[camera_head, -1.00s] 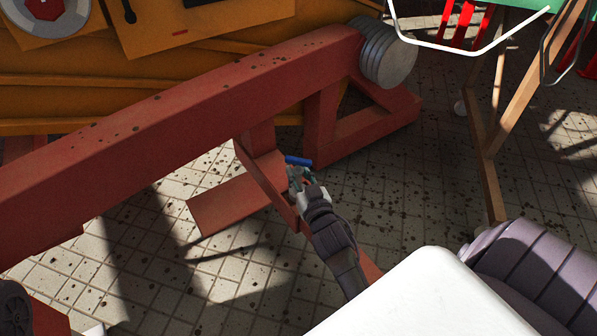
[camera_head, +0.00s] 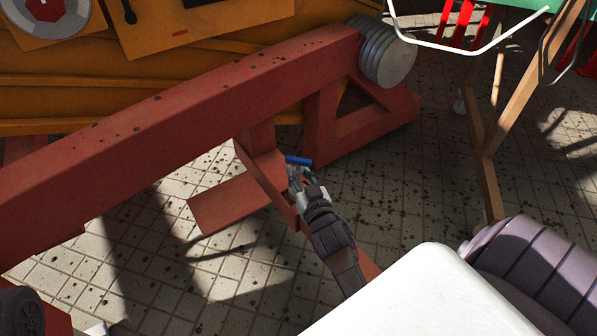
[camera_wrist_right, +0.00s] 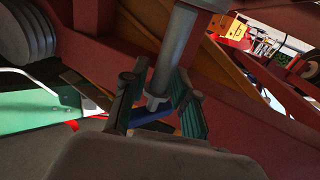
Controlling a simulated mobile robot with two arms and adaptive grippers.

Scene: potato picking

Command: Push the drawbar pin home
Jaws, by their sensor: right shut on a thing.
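The drawbar pin shows in the right wrist view as a grey metal rod (camera_wrist_right: 174,52) with a pale collar and a blue handle. In the head view only its blue handle (camera_head: 298,160) shows clearly, beside the red drawbar frame (camera_head: 262,172). My right gripper (camera_head: 300,176) is at the handle, close to the red frame. In the wrist view its green-padded fingers (camera_wrist_right: 158,108) are shut on the pin around its handle end. The pin's far end and its hole are hidden. My left gripper is not in view.
A long red beam (camera_head: 190,112) runs across the picture, with round grey weights (camera_head: 388,58) at its right end. An orange machine (camera_head: 60,98) stands behind it. A wooden-legged stand (camera_head: 488,170) is at the right. Tiled floor (camera_head: 420,180) lies open between.

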